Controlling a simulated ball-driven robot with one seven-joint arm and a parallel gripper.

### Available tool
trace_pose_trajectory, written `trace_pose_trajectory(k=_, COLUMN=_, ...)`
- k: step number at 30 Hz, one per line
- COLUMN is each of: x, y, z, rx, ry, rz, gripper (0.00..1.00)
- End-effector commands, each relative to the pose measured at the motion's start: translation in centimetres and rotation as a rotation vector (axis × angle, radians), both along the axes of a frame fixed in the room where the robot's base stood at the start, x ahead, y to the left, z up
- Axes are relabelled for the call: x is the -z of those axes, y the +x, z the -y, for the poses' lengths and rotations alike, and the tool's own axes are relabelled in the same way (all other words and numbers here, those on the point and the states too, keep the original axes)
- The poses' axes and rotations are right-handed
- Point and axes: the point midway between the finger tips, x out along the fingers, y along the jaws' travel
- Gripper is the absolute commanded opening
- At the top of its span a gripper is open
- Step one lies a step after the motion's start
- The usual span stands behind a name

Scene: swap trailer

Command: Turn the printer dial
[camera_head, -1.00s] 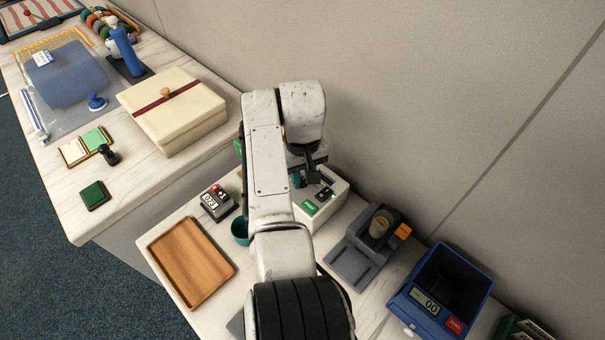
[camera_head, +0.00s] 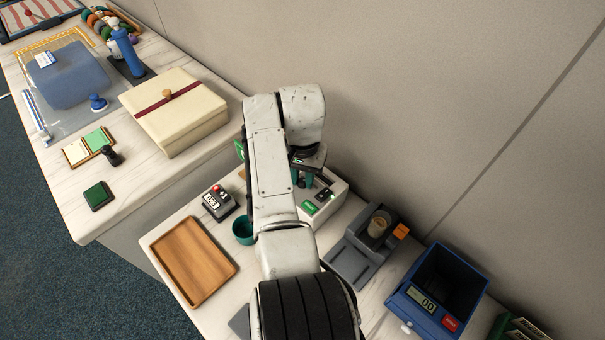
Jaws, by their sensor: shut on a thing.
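The printer (camera_head: 326,205) is a small white box with a green label on its front, standing on the right-hand counter against the wall. My gripper (camera_head: 304,180) is at the top of the printer, pointing down, with teal fingers partly showing below the wrist. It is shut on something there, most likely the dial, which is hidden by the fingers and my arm. My arm also covers the printer's left part.
A wooden tray (camera_head: 162,246), a small grey counter device (camera_head: 219,202) and a teal cup (camera_head: 243,231) lie left of my arm. A grey machine (camera_head: 350,262) and a blue box (camera_head: 419,316) stand to the right. A cream box (camera_head: 187,124) sits on the left counter.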

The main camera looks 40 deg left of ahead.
Motion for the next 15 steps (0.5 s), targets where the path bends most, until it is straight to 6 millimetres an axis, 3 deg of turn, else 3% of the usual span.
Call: trace_pose_trajectory(k=15, x=-0.07, y=0.06, z=-0.03, rx=0.180, ry=0.002, rz=0.002, gripper=0.00)
